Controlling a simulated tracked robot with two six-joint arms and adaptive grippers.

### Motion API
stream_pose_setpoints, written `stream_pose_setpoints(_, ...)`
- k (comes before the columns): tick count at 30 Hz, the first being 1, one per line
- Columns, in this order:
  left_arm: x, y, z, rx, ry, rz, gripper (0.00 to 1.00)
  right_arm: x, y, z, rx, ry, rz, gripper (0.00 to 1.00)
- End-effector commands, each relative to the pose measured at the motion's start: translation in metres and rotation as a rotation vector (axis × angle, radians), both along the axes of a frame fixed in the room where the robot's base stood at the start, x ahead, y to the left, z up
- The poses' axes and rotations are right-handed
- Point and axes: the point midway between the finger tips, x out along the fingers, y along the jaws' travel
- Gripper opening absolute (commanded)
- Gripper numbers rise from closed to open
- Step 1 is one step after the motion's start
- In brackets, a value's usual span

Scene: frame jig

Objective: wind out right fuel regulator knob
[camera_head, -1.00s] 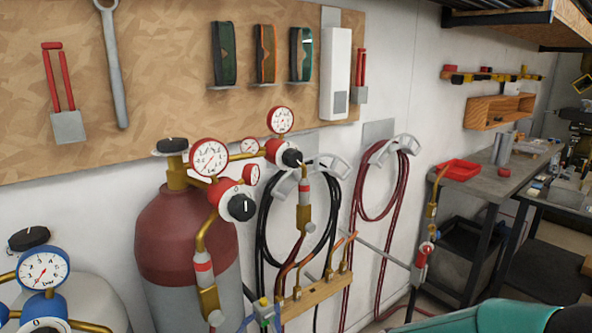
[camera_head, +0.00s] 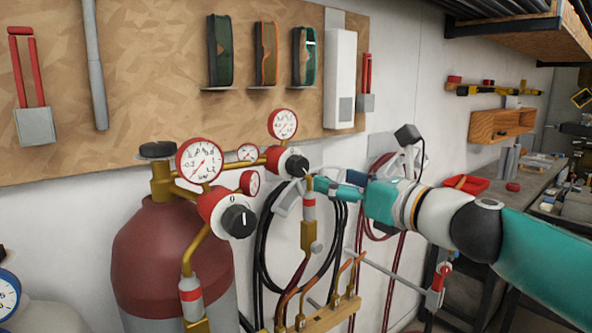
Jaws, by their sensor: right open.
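The right fuel regulator (camera_head: 275,158) is red with brass pipes and gauges. Its black knob (camera_head: 297,166), with a white mark, faces right and toward me. My right gripper (camera_head: 318,184) comes in from the right, with its teal fingers pointing left. In the picture its tips are just right of and below the knob. They look apart from it, with no grip on it, and the gripper is open and empty. A second red regulator with a larger black knob (camera_head: 239,221) sits nearer, at lower left. My left gripper is out of view.
A dark red cylinder (camera_head: 170,255) stands at left. A brass valve with a pipe (camera_head: 308,220) hangs just below my gripper. Black hoses (camera_head: 265,262) and red hoses (camera_head: 393,280) hang on the wall. A brass manifold (camera_head: 332,315) lies lower.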

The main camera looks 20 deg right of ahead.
Motion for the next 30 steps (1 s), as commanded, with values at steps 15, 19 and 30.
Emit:
stream_pose_setpoints(15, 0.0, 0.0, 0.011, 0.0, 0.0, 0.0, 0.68, 0.09, 0.031, 0.001, -0.002, 0.0, -0.003, 0.68)
stream_pose_setpoints(19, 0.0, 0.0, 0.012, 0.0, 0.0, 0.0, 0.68, 0.097, 0.034, 0.0, -0.002, 0.0, -0.004, 0.68)
stream_pose_setpoints(30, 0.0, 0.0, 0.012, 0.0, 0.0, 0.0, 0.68, 0.099, 0.034, -0.001, -0.002, 0.0, -0.005, 0.58)
